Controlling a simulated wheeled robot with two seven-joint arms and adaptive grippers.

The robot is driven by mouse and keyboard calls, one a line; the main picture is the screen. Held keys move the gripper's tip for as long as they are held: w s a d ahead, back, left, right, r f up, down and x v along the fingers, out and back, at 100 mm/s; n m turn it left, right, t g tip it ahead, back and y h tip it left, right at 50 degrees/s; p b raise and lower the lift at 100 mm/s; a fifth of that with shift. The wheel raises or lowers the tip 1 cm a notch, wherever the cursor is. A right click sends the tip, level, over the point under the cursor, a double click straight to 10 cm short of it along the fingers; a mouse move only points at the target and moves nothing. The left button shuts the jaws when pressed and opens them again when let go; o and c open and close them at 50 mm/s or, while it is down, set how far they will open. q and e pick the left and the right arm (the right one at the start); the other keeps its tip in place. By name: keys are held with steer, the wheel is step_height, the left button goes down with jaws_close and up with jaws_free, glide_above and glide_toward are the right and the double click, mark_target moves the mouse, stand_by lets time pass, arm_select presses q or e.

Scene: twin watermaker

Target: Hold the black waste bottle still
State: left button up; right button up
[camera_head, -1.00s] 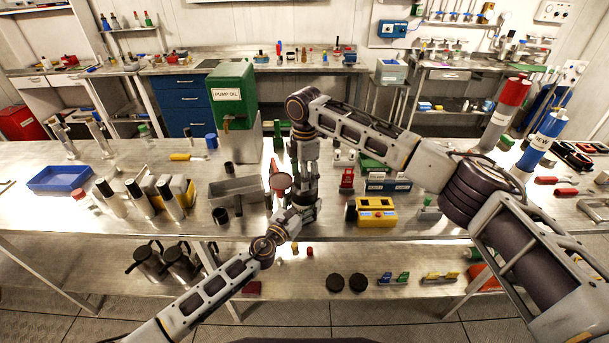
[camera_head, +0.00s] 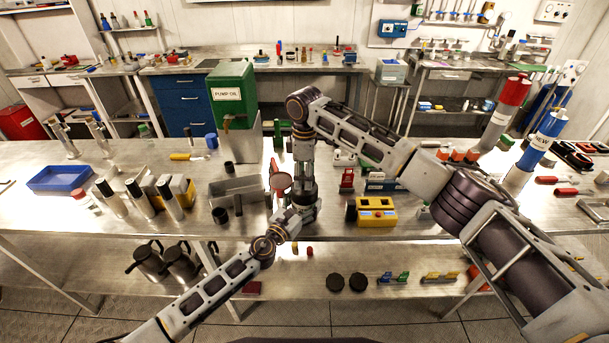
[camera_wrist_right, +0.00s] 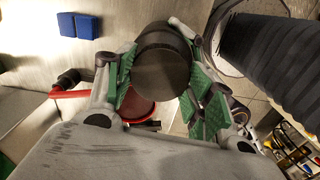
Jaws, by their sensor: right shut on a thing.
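In the right wrist view, the black bottle (camera_wrist_right: 163,62) is a dark cylinder with its round end facing the camera. My right gripper (camera_wrist_right: 165,75) is shut on it, with green pads on both sides. In the head view, my right gripper (camera_head: 303,178) points down over the middle of the bench, behind the end of my left arm.
A red round piece (camera_wrist_right: 135,105) lies close by the right gripper. Blue blocks (camera_wrist_right: 78,25) lie beyond it. On the bench are a grey tray (camera_head: 245,188), a yellow box (camera_head: 376,212) and a green pump oil tank (camera_head: 232,95). Several bottles stand left.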

steer(key=m, duration=0.5)
steer(key=shift+m, duration=0.4)
steer(key=o, duration=1.2)
steer(key=shift+r, duration=0.1)
step_height(320, 180, up, 12)
arm_select(q)
steer(key=o, duration=2)
steer(key=shift+o, duration=0.2)
